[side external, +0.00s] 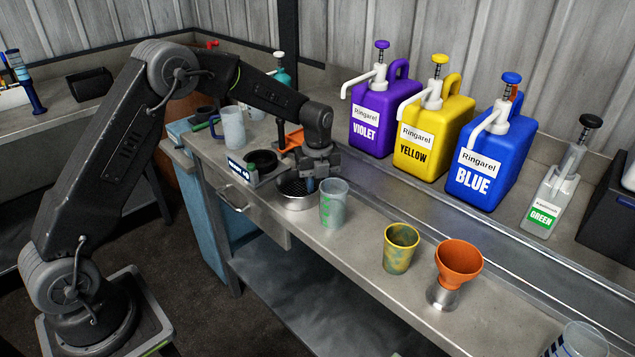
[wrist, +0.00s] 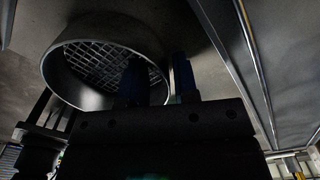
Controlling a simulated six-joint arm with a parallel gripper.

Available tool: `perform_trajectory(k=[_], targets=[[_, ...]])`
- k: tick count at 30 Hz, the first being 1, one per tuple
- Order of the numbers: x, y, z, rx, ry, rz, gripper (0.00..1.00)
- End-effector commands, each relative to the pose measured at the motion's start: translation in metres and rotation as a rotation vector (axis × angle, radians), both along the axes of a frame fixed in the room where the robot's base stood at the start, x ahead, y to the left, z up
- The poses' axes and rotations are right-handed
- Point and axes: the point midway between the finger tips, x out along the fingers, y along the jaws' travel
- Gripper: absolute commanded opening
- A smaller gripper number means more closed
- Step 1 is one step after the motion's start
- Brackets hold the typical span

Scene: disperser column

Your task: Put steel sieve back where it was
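The steel sieve (side external: 297,203) is a round, shallow metal ring with a mesh bottom. It appears to rest on the bench, left of the grey-green cup. It also shows in the wrist view (wrist: 63,78), at upper left. My gripper (side external: 310,185) points down at the sieve's right side. In the wrist view, its two blue fingers (wrist: 160,80) stand apart with a gap between them. One finger overlaps the mesh area and the other is outside the ring, with the rim between them. Contact with the rim cannot be made out.
The grey-green cup (side external: 333,205) stands close right of my gripper. A scale (side external: 245,173) with a black dish (side external: 262,160), an orange stand (side external: 290,138) and a mug (side external: 233,128) are left. A yellow cup (side external: 400,248) and orange funnel (side external: 459,262) stand right. Dispensers (side external: 485,165) line the back.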

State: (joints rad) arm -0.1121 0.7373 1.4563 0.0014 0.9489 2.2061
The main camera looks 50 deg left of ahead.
Motion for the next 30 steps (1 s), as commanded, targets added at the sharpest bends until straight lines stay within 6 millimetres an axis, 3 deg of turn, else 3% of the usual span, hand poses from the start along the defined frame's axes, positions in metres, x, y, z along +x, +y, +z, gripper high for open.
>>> perform_trajectory(k=[8,21,30], targets=[[0.001,0.000,0.009,0.001,-0.003,0.000,0.28],[0.001,0.000,0.095,0.001,-0.005,0.000,0.28],[0.000,0.000,0.123,0.000,-0.001,0.000,0.28]])
